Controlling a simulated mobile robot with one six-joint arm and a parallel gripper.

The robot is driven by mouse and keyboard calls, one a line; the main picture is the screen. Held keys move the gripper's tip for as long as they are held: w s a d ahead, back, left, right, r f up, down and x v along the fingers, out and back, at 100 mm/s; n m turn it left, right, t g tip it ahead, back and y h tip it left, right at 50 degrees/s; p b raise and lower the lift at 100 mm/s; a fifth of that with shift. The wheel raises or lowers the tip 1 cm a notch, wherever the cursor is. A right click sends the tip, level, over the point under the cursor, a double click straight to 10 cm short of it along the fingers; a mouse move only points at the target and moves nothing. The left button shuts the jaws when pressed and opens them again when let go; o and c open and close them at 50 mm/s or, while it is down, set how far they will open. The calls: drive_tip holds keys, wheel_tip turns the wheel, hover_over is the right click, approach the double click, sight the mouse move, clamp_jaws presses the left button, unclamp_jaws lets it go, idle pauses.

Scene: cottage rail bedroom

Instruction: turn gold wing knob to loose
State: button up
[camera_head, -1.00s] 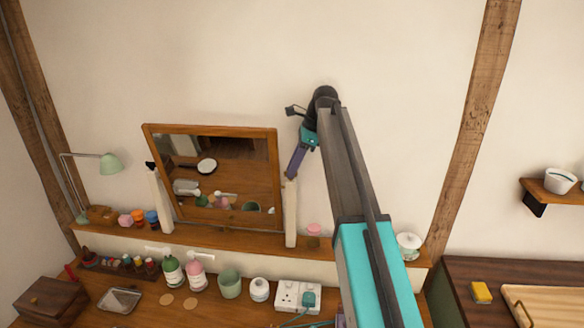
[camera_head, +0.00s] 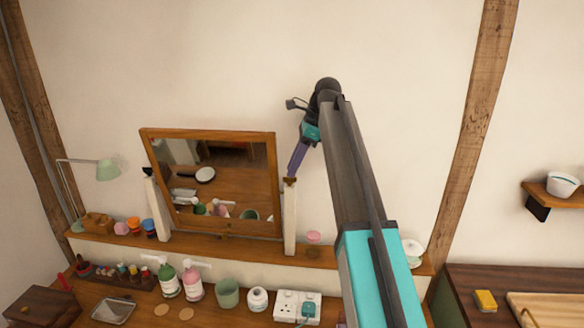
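A wood-framed tilting mirror (camera_head: 207,133) stands on the shelf between two pale posts. At the top of the right post (camera_head: 290,220) is a small brownish-gold piece, which looks like the gold wing knob (camera_head: 290,181). A dark knob (camera_head: 148,171) sits at the top of the left post. My gripper (camera_head: 292,174) reaches down from the upper right, its purple fingers at the top of the right post, right by the gold knob. I cannot tell whether the fingers touch the knob or how far apart they are. The knob is partly hidden by the fingertips.
A green lamp (camera_head: 107,169) and small jars stand left of the mirror. Bottles (camera_head: 193,285), a green cup (camera_head: 227,293) and a white socket block (camera_head: 287,308) crowd the desk below. A pink-lidded jar (camera_head: 313,237) stands right of the post. The wall above is bare.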

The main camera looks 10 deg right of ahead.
drive_tip(key=s+r, duration=0.1)
drive_tip(key=s, duration=1.2)
drive_tip(key=shift+r, duration=0.15)
drive_tip(key=shift+s, duration=0.1)
